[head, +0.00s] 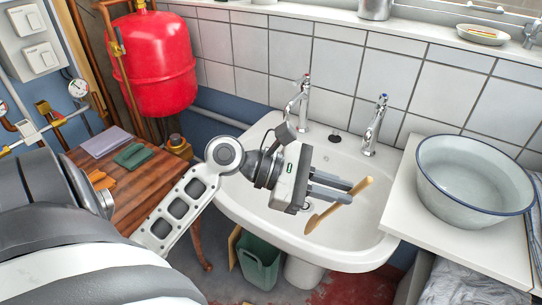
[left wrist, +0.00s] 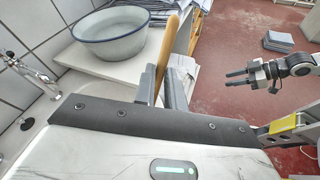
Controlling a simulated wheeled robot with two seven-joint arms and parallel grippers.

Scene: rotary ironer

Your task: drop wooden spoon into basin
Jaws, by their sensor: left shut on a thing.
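The wooden spoon (head: 325,213) is held slantwise by my left gripper (head: 343,190) above the white sink in the head view. Its handle end points up and right, its wider end down and left. In the left wrist view the spoon (left wrist: 168,48) rises between the jaws. The basin (head: 473,172), pale enamel with a dark blue rim, stands on the white counter to the right of the gripper, apart from it. It looks empty. The left wrist view also shows the basin (left wrist: 110,42). My right gripper (left wrist: 237,78) shows in that view, with its fingers apart and nothing between them.
The sink (head: 375,235) with two taps lies under my left gripper. The white counter (head: 455,240) carries the basin. A wooden table (head: 135,185) with folded cloths stands left, and a green bin (head: 260,262) is below the sink. Red floor (left wrist: 225,45) is open beyond.

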